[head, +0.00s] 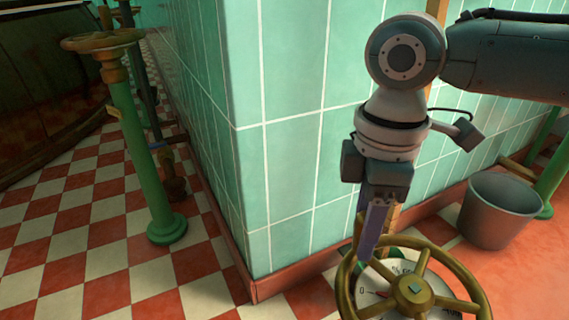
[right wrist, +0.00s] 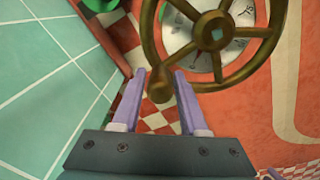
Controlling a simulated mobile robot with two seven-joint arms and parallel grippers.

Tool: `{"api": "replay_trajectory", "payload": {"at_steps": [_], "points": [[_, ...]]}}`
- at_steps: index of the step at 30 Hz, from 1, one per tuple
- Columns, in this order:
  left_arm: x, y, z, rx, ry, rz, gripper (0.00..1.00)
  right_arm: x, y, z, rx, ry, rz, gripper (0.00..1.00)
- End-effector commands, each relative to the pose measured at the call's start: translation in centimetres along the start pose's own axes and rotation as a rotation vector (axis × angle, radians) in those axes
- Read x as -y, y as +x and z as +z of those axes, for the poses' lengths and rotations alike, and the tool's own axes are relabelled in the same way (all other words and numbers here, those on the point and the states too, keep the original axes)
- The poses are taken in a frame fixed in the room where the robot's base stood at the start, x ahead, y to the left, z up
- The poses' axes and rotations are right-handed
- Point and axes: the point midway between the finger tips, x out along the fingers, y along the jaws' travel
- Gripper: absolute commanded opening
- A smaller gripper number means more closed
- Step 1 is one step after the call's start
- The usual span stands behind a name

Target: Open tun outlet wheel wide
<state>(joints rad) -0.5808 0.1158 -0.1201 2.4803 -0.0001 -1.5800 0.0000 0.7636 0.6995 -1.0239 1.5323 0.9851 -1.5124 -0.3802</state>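A brass spoked handwheel (head: 413,291) stands at the lower right of the head view, above a white dial (head: 382,279) with a red pointer. The wheel also shows at the top of the right wrist view (right wrist: 214,31), with a small knob on its rim. My right gripper (head: 368,250) points down at the wheel's left rim. In the right wrist view its purple fingers (right wrist: 159,75) are apart, with the knob between or just beyond them; contact cannot be told. My left gripper is not in view.
A second brass wheel (head: 102,40) tops a green post (head: 140,150) at the left. A green tiled wall corner (head: 290,130) stands mid-view. A grey bucket (head: 498,210) stands at the right. Checkered floor (head: 80,215) lies open at the left.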

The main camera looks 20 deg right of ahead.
Motion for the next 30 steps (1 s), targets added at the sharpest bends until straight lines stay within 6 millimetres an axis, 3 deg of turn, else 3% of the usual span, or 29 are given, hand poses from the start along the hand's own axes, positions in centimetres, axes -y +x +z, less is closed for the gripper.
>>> {"api": "replay_trajectory", "payload": {"at_steps": [1,11,30], "points": [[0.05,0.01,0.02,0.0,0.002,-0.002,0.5,0.0,0.0,0.0,0.0,0.0,0.0,0.36],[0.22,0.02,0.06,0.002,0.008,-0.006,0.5,0.0,-0.01,0.0,0.0,0.0,0.0,0.0],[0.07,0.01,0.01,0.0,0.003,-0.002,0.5,-0.01,-0.02,-0.01,0.0,0.0,0.0,0.0]]}}
